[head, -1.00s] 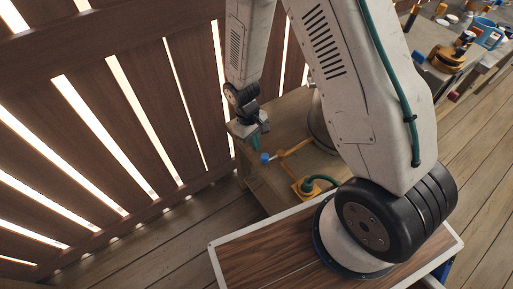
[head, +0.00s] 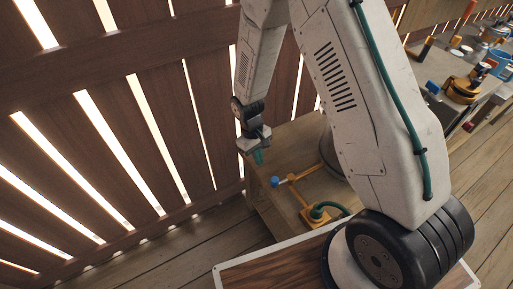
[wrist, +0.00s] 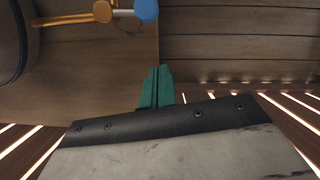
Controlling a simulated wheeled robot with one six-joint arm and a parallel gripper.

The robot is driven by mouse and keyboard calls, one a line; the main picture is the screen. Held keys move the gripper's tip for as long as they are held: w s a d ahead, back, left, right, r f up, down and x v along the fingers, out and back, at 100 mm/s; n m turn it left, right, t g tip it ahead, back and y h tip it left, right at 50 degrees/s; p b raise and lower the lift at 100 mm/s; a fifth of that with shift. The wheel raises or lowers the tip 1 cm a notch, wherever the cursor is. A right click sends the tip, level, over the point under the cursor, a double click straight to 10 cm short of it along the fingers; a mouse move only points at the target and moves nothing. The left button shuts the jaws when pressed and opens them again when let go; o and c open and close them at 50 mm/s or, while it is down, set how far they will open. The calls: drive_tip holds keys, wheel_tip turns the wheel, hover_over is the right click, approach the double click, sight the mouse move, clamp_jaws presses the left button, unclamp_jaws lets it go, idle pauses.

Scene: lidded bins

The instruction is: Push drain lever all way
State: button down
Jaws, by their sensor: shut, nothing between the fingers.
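The drain lever is an orange arm (head: 305,173) with a short metal rod and a blue knob (head: 275,181) at its left end, low over a wooden box top. In the wrist view the blue knob (wrist: 147,10) and orange arm (wrist: 70,19) show at the top edge, partly cut off. My gripper (head: 258,157) has teal fingers, which are shut and empty. It hangs just left of and above the knob in the head view, apart from it. In the wrist view the shut fingers (wrist: 157,75) point toward the knob, with a clear gap between.
An orange base with a green hose (head: 318,212) sits on the box (head: 290,143) near the lever. A dark round vessel stands behind my arm. A slatted fence (head: 120,130) rises close at left. A cluttered bench is at far right.

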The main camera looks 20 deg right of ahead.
drive_tip(key=s+f, duration=0.1)
drive_tip(key=s+d, duration=0.1)
drive_tip(key=s, duration=0.1)
drive_tip(key=s+f, duration=0.1)
drive_tip(key=shift+s+d+f, duration=0.2)
drive_tip(key=shift+d+f, duration=0.15)
drive_tip(key=shift+s+d+n, duration=0.15)
drive_tip(key=shift+s+n, duration=0.25)
drive_tip(key=shift+s, duration=0.25)
